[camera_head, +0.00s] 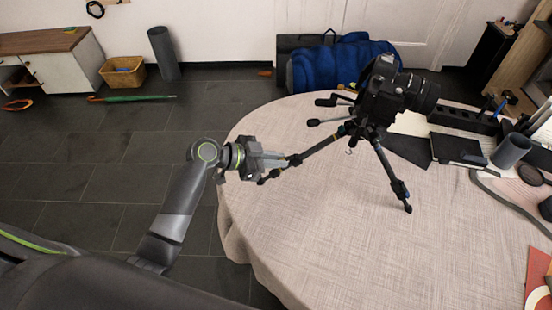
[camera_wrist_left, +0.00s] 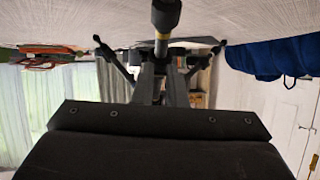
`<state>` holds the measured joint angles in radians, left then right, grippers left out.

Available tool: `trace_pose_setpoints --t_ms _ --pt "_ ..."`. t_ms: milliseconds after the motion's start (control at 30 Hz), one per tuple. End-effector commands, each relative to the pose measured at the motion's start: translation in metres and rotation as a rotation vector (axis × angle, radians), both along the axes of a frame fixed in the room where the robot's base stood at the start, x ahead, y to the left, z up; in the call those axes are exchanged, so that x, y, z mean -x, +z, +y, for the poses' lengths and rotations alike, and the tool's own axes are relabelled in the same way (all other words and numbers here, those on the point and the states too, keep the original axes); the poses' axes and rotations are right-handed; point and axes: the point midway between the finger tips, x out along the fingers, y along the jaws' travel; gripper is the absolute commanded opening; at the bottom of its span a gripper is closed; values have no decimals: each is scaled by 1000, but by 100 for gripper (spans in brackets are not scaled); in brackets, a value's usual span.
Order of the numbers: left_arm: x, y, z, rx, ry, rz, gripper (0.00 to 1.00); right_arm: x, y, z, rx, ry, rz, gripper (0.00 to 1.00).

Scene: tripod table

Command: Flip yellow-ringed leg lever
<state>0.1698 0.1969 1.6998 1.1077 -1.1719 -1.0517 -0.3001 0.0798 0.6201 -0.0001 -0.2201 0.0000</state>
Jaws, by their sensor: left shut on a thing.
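The black tripod (camera_head: 369,133) stands on the round table with a camera (camera_head: 395,92) on top. One of its legs (camera_head: 320,146) slopes down left towards the table edge. My left gripper (camera_head: 287,161) is at the lower part of that leg, coming from the left, and is shut on it. In the left wrist view the gripper fingers (camera_wrist_left: 164,84) close in at the leg, just below a yellow ring (camera_wrist_left: 162,37) with a black leg end (camera_wrist_left: 166,13) above it. The lever's own position is too small to tell. My right gripper is not in view.
The round table (camera_head: 300,240) has a pale cloth, bare at the front. A blue bag (camera_head: 340,66) lies behind it. A grey cup (camera_head: 511,150) and dark trays (camera_head: 458,150) stand at the right. Dark floor lies open to the left.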

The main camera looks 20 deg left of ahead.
Motion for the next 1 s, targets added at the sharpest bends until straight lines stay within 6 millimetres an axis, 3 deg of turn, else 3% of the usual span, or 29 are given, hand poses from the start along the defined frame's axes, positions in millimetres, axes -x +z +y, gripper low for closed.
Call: trace_pose_setpoints --t_ms 1000 --pt "0 17 -1 2 0 -6 4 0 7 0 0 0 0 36"
